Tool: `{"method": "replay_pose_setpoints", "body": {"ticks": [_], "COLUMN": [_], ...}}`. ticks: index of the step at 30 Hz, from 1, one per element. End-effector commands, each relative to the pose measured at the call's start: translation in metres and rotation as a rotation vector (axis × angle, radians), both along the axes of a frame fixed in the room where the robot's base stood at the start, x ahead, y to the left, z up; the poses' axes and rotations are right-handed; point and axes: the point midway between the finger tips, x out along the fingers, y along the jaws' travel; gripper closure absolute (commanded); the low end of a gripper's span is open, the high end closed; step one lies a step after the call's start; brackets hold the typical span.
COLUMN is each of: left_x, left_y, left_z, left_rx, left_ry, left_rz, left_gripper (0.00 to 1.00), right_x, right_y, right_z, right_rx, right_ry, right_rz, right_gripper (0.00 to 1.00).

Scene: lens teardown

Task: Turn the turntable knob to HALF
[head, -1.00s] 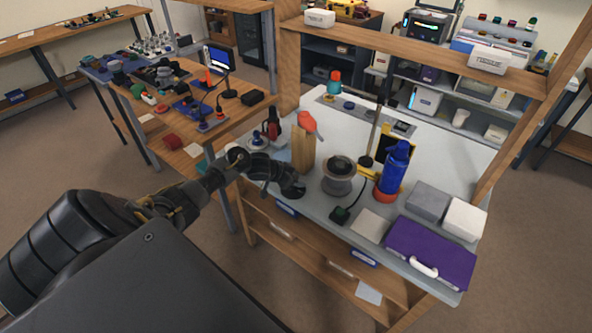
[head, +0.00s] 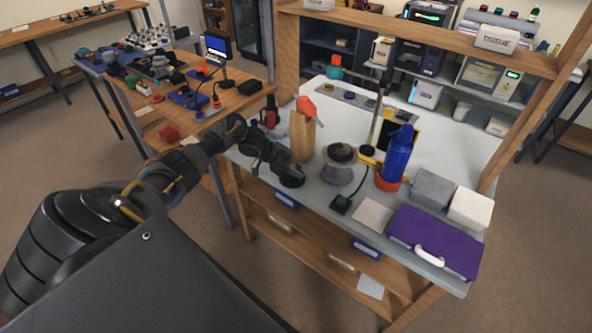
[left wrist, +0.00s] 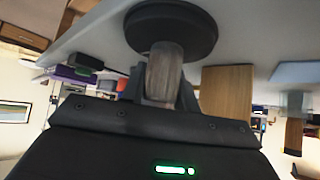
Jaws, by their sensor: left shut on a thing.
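In the left wrist view a grey, upright-ribbed knob (left wrist: 163,75) stands out from a dark round disc (left wrist: 172,27). My left gripper (left wrist: 165,93) is shut on the knob, one finger on each side. No setting mark can be read there. In the head view my left gripper (head: 287,174) is low at the table's front edge, and its fingers and the knob cannot be made out. A grey spool-shaped stand with a dark round top (head: 338,174) stands just right of it, apart from it. My right gripper is in neither current view.
A wooden block (head: 302,138) with an orange-topped item stands close behind my left gripper. A small black box with a green button (head: 341,203) lies at the front edge.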

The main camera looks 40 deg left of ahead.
Motion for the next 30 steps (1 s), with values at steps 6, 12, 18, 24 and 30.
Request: {"method": "replay_pose_setpoints", "body": {"ticks": [6, 12, 18, 24, 30], "left_x": [0.000, 0.000, 0.000, -0.005, -0.024], "left_y": [0.000, 0.000, 0.000, 0.006, 0.025], "left_z": [0.000, 0.000, 0.000, 0.007, 0.031], "left_rx": [0.000, 0.000, 0.001, 0.002, 0.004], "left_ry": [0.001, 0.000, 0.000, -0.001, -0.001], "left_rz": [0.001, 0.001, 0.002, 0.002, 0.003], "left_gripper": [0.92, 0.48, 0.48, 0.48, 0.48], "right_x": [0.000, 0.000, 0.000, 0.000, 0.000], "right_y": [0.000, 0.000, 0.000, 0.000, 0.000], "right_z": [0.000, 0.000, 0.000, -0.001, -0.004], "right_rx": [0.000, 0.000, 0.000, 0.000, 0.000], "right_ry": [0.000, 0.000, 0.000, 0.000, 0.000], "right_rz": [0.000, 0.000, 0.000, 0.000, 0.000], "right_gripper": [1.00, 1.00, 1.00, 1.00, 1.00]}}
